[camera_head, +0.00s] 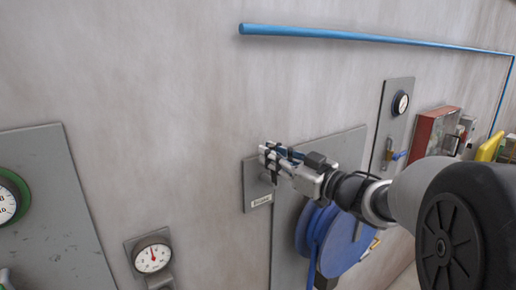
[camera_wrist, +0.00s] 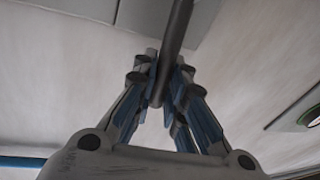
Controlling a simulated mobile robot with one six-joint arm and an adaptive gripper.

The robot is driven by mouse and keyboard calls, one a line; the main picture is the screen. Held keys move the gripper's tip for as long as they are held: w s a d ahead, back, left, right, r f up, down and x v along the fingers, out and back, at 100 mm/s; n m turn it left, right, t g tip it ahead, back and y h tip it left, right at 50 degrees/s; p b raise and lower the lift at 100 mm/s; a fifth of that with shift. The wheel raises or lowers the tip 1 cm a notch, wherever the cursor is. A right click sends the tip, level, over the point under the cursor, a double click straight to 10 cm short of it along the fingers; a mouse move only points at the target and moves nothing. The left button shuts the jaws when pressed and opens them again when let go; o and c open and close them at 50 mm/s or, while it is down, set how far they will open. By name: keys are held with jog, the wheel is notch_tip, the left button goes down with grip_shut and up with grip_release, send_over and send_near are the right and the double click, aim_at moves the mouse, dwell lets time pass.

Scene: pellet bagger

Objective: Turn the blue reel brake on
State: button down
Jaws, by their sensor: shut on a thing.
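The blue hose reel (camera_head: 345,240) hangs on a grey panel on the wall, below my forearm and gripper. Left of it is a small grey plate (camera_head: 256,192) with a white label, too small to read surely. My gripper (camera_head: 268,158) is at the upper part of this plate. In the wrist view my gripper (camera_wrist: 160,78) is shut on a dark bar-shaped handle (camera_wrist: 177,28), which runs up between the fingers. In the head view the fingers hide most of the handle, so its turn position cannot be told.
A white dial gauge (camera_head: 152,257) sits lower left, and a green-rimmed gauge (camera_head: 8,203) is at the far left. A blue pipe (camera_head: 360,38) runs along the wall above. A panel with a gauge (camera_head: 400,103) and a red box (camera_head: 436,130) are at right.

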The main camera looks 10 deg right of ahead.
jog(key=shift+w+d+f+m+t+h+p, duration=0.3)
jog(key=shift+d+m+p, duration=0.5)
jog(key=shift+m, duration=0.65)
jog(key=shift+w+d+f+m+t+y+p, duration=0.1)
jog(key=shift+w+d+m+t+p, duration=0.45)
jog(key=shift+m, duration=0.85)
jog(key=shift+w+d+f+m+t+h+p, duration=0.1)
jog(key=shift+w+d+f+m+h+p, duration=0.1)
jog(key=shift+d+m+p, duration=0.8)
jog(key=shift+d+m+b, duration=0.15)
jog(key=shift+m+b, duration=0.15)
jog(key=shift+m, duration=0.25)
jog(key=c, duration=1.6)
grip_release()
jog(key=v, duration=1.2)
